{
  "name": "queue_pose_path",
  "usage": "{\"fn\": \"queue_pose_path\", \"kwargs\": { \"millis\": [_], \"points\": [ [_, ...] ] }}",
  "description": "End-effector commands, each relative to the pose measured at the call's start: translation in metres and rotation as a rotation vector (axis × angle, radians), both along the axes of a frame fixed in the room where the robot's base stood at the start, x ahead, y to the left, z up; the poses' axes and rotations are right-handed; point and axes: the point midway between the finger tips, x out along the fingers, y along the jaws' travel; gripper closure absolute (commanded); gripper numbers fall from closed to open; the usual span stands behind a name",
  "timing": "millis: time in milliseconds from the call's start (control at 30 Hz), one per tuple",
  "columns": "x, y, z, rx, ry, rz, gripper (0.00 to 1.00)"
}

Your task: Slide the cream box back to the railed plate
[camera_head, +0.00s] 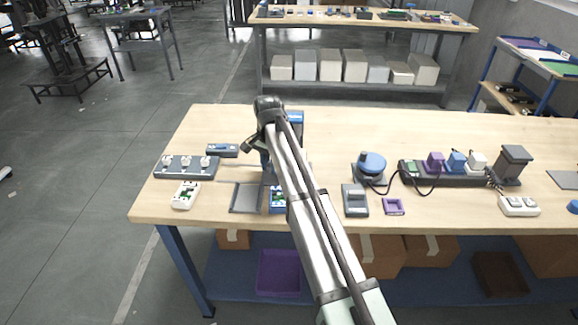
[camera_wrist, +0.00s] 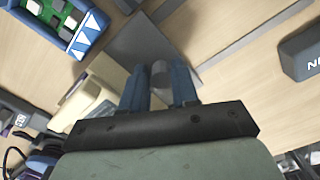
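My gripper (camera_wrist: 160,72) points down at the table in the wrist view, its two blue fingers a short way apart. A short grey round piece shows between them; I cannot tell whether they press on it. A cream box (camera_wrist: 88,97) lies beside and partly behind the left finger. In the head view my arm hides this box. A flat grey plate (camera_head: 247,198) with raised edges lies near the front of the table, left of my arm. A grey plate (camera_wrist: 140,38) also shows beyond the fingers in the wrist view, partly covered by them.
A blue tray with a green board (camera_wrist: 62,22) lies at the upper left of the wrist view. In the head view a grey switch bar (camera_head: 186,167) and a white device (camera_head: 185,196) stand to the left. A grey meter (camera_head: 354,200) stands right of my arm.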

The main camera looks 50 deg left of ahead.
Motion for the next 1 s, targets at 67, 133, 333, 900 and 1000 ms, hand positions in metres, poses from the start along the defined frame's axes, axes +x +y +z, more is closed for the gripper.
{"fn": "queue_pose_path", "kwargs": {
  "millis": [67, 133, 333, 900, 1000],
  "points": [
    [0.002, 0.0, 0.002, -0.002, -0.004, -0.002, 0.75],
    [0.002, 0.0, 0.002, -0.002, -0.005, -0.002, 0.82],
    [0.003, 0.001, 0.004, -0.002, -0.006, -0.002, 0.94],
    [-0.015, 0.021, 0.005, 0.002, -0.005, 0.0, 0.94],
    [-0.018, 0.025, 0.006, 0.003, -0.005, 0.0, 0.94]
  ]
}}
